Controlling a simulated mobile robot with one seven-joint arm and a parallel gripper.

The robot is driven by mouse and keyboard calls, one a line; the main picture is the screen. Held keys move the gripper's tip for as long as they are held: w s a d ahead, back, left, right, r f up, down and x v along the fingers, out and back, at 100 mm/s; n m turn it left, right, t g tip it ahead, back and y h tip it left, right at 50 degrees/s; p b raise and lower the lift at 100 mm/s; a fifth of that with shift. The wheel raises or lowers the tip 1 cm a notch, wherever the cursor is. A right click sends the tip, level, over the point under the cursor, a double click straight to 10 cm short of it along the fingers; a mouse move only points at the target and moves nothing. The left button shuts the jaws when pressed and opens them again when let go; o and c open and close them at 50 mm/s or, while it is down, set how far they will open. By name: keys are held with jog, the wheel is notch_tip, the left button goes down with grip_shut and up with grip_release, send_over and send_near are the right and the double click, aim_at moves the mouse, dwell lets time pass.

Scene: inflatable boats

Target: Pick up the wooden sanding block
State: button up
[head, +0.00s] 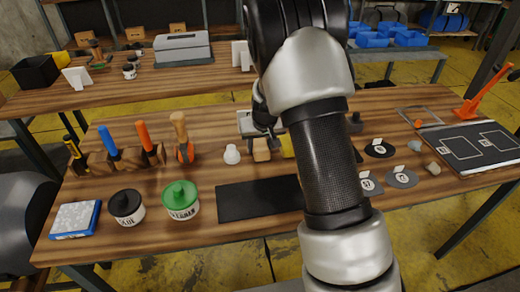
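A small tan wooden block (262,155), which looks like the sanding block, sits on the near workbench just behind the black mat. My gripper (261,138) is right above it, pointing down, with its dark fingertips close to the block's upper part. The fingers are small and partly hidden by my arm, so I cannot tell whether they touch the block or are shut on it. The block appears to rest on the bench.
A white bottle (232,155) stands just left of the block, and a yellow item (288,146) lies to its right, partly behind my arm. A black mat (258,200), green-lidded tub (180,200), black-lidded tub (127,207) and tool rack (100,163) occupy the bench.

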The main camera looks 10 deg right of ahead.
aim_at(260, 144)
jog(key=c, duration=0.3)
notch_tip(260, 144, up, 10)
jog(key=shift+r+p, duration=0.15)
jog(key=shift+p, duration=0.95)
jog(key=shift+c, duration=0.2)
